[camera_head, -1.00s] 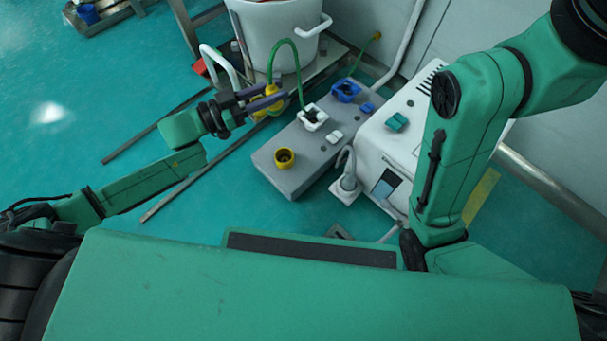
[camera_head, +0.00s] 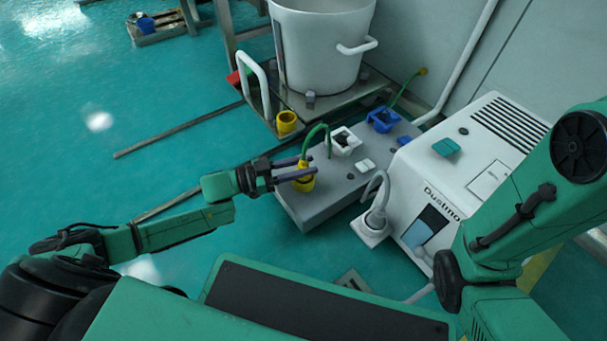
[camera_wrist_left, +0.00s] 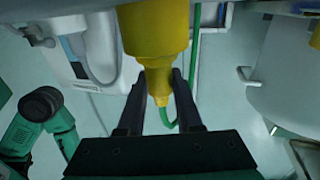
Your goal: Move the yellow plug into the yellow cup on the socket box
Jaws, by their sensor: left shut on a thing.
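The yellow plug (camera_head: 302,184) with its green cable (camera_head: 317,131) is at the near left end of the grey socket box (camera_head: 342,194). My left gripper (camera_head: 307,169) is shut on the plug, its two dark fingers reaching in from the left. The plug is upright, in line with the spot of the box's yellow cup. The cup is hidden or merges with the plug, so I cannot tell whether the plug is above it or in it. In the left wrist view the plug (camera_wrist_left: 155,40) sits between the fingertips. My right gripper is out of view.
A white machine (camera_head: 475,165) stands to the right. A white curved handle (camera_head: 258,82) rises behind.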

